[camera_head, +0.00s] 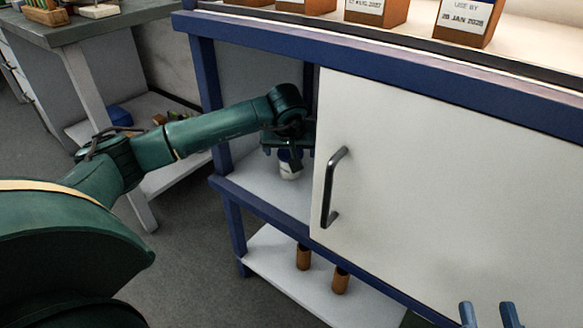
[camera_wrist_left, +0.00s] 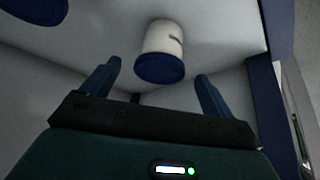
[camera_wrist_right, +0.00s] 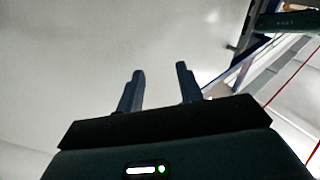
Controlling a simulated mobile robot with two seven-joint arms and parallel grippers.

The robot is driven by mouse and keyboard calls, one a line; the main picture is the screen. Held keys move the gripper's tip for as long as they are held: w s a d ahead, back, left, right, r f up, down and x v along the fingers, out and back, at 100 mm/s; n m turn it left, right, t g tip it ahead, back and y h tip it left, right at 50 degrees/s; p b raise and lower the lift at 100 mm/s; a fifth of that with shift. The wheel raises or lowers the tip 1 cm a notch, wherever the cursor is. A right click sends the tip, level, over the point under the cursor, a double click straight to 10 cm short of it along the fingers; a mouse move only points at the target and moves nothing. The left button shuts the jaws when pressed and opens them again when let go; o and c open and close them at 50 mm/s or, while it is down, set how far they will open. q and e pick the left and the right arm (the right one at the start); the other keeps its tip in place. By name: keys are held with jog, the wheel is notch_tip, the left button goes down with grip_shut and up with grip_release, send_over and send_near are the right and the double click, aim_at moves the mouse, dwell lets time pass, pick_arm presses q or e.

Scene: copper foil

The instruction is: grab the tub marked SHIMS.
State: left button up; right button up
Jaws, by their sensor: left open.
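A white tub with a blue lid (camera_wrist_left: 160,52) stands on the cabinet's middle shelf. A dark mark shows on its side, too small to read as SHIMS. In the head view the tub (camera_head: 289,170) is partly hidden by my left gripper (camera_head: 284,154), which reaches in left of the white door. In the left wrist view my left gripper (camera_wrist_left: 158,72) is open, with the tub ahead of and between its fingertips, apart from them. My right gripper (camera_wrist_right: 158,75) is open and empty; its fingertips show at the head view's lower right (camera_head: 490,314).
The white sliding door (camera_head: 430,190) with a black handle (camera_head: 333,188) covers the right part of the cabinet. A dark blue round thing (camera_wrist_left: 35,8) is at the left wrist view's upper left. Brown cylinders (camera_head: 303,257) stand on the bottom shelf; labelled boxes (camera_head: 466,22) stand on top.

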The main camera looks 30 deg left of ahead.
aim_at(290, 155)
pick_arm(q)
jog(key=b+x, duration=0.1)
jog(key=x, duration=0.2)
jog(key=shift+s, duration=0.1)
jog(key=shift+w+a+f, duration=0.15)
jog(key=shift+w+f, duration=0.05)
jog(key=shift+f, duration=0.05)
pick_arm(e)
jog(key=shift+w+a+r+n+t+y, duration=0.15)
jog(key=shift+r+n+y, duration=0.15)
jog(key=shift+r, duration=0.25)
jog(key=shift+w+d+r+n+t+y, duration=0.1)
jog(key=shift+r+n+t+y, duration=0.15)
jog(key=shift+r, duration=0.25)
pick_arm(q)
jog(key=c, duration=1.1)
pick_arm(e)
jog(key=shift+f, duration=0.2)
